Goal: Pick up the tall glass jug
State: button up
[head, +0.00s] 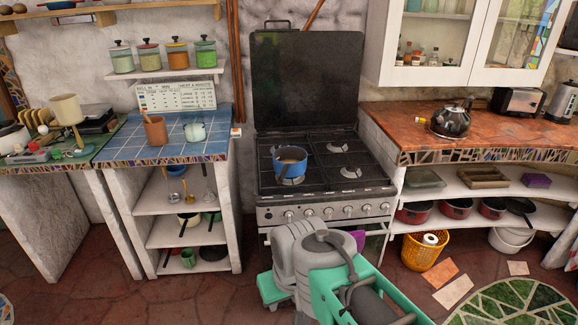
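A clear, slightly blue-green glass vessel (194,131) stands upright on the blue tiled counter (165,152), left of the stove. It looks like the glass jug, but it is small here and I cannot make out a handle or spout clearly. A brown terracotta pot (156,130) stands to its left, apart from it. My grey and green arm is folded low in front of the stove, well to the right of and below the vessel. My gripper's fingertips do not show.
The stove (325,190) holds a blue pot (291,162); its dark lid stands raised. A shelf (165,74) with several lidded jars hangs above the tiled counter. A kettle (450,122) stands on the right counter. The tiled counter's front is mostly clear.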

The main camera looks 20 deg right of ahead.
aim_at(193, 117)
jog(key=u, duration=0.55)
jog(key=i, duration=2.8)
jog(key=u, duration=0.1)
